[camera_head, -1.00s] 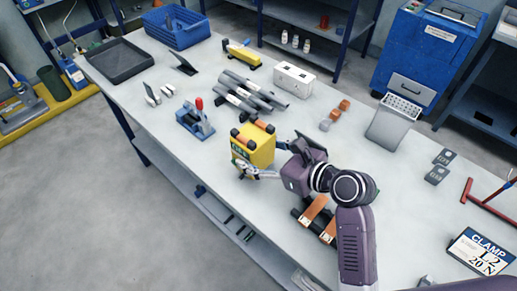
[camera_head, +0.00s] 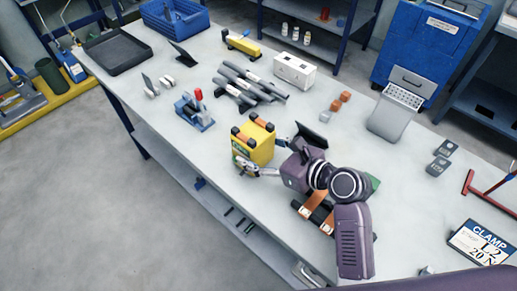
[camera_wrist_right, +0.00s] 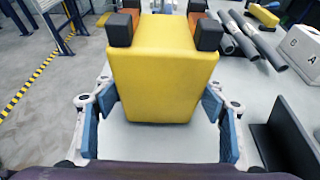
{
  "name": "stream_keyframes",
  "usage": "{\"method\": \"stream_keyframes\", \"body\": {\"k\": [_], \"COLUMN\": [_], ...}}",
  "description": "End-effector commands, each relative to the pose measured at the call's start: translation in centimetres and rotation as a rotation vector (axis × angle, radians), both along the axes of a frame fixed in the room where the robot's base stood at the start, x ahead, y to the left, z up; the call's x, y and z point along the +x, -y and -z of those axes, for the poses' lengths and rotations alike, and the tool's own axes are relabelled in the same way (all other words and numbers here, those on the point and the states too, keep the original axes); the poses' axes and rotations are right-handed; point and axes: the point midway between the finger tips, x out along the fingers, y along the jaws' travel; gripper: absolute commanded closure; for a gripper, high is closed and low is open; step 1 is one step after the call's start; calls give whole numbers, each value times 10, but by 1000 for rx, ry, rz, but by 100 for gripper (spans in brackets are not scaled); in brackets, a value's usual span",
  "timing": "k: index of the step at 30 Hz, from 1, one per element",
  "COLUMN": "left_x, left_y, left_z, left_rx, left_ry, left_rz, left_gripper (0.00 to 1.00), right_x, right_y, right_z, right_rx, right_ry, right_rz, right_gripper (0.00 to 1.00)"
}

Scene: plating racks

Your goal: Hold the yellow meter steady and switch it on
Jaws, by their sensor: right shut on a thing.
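The yellow meter (camera_head: 256,151) stands on the grey table, near its long front edge, with dark corner bumpers and orange pieces on top. Its front face is turned away from the right arm and shows only narrowly in the head view. My right gripper (camera_head: 258,170) is shut on the meter. In the right wrist view, its blue-padded fingers (camera_wrist_right: 163,104) lie along both sides of the meter's plain yellow back (camera_wrist_right: 163,75). The switch cannot be made out. My left gripper is not in view.
A clamp device with a red knob (camera_head: 194,112) stands left of the meter. Grey tubes (camera_head: 250,86) lie behind it, near a white box (camera_head: 294,70). A dark angled stand (camera_head: 310,136) is close to my right wrist. Bare table lies between the meter and the tubes.

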Motion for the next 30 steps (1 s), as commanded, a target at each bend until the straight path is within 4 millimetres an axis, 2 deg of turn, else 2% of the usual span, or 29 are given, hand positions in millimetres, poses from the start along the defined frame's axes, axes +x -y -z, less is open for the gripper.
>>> {"method": "stream_keyframes", "body": {"k": [21,22,26,30], "left_x": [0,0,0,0], "left_y": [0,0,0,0], "left_z": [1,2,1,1], "left_rx": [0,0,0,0], "left_ry": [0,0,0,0], "left_rz": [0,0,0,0], "left_gripper": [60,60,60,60], "right_x": [0,0,0,0], "right_y": [0,0,0,0], "right_z": [9,11,11,11], "right_rx": [3,1,0,0], "right_ry": [3,-1,0,0], "right_rz": [0,-1,0,0], "right_gripper": [73,34,20,19]}}
